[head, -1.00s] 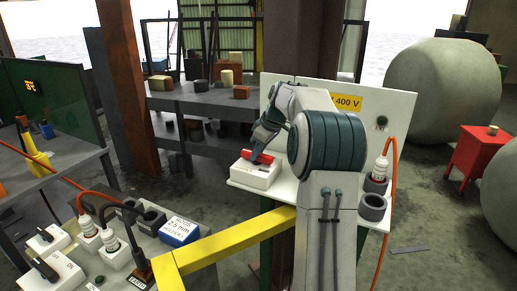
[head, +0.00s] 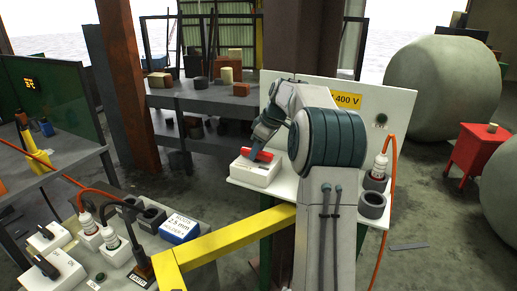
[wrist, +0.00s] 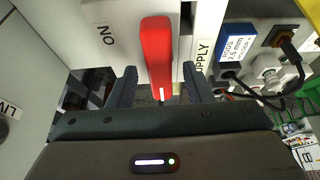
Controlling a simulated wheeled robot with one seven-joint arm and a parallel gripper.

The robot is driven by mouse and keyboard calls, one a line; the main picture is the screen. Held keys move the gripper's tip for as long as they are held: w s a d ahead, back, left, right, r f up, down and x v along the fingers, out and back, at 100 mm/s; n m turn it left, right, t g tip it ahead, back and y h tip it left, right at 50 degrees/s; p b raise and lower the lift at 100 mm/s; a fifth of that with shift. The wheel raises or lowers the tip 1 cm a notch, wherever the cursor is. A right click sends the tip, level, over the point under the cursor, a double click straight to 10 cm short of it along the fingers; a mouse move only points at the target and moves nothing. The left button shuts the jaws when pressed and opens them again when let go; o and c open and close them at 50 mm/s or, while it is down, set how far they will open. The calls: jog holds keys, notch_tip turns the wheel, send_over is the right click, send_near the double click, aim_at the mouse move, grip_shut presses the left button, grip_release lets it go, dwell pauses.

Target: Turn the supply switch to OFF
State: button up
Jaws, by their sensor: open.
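The supply switch is a white box (head: 254,174) with a red handle (head: 263,156), on the white shelf of the panel stand. In the wrist view the red handle (wrist: 157,55) lies between my gripper's two fingers, with a visible gap on each side. The white box face (wrist: 115,28) carries "ON" to the left of the handle and "SUPPLY" to the right. My gripper (wrist: 160,80) is open around the handle and not closed on it. In the head view my gripper (head: 257,143) is over the handle and hides part of it.
A white panel with a yellow "400 V" sign (head: 346,100) stands behind the switch. A white plug with an orange cable (head: 380,166) and dark round sockets (head: 371,204) are right of my arm. A yellow bar (head: 235,234) and a blue-white box (head: 181,228) lie in front.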

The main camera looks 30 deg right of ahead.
jog(key=v, duration=1.3)
jog(key=shift+s+r+p, duration=0.15)
jog(key=shift+r+p, duration=0.2)
jog(key=shift+p, duration=0.1)
jog(key=s+a+f+m+h, duration=0.1)
jog(key=s+a+m, duration=0.1)
jog(key=s+a, duration=0.4)
jog(key=s+a+f+m+h, duration=0.15)
jog(key=s+a, duration=0.25)
jog(key=a, duration=0.5)
jog(key=s+a+f+m, duration=0.2)
jog(key=s+f, duration=0.4)
jog(key=s, duration=0.4)
jog(key=s+a+f+m+p, duration=0.1)
jog(key=s+a+f, duration=0.4)
jog(key=s, duration=0.5)
jog(key=shift+a+f+m+g, duration=0.3)
jog(key=shift+f+m, duration=0.25)
jog(key=shift+m, duration=0.2)
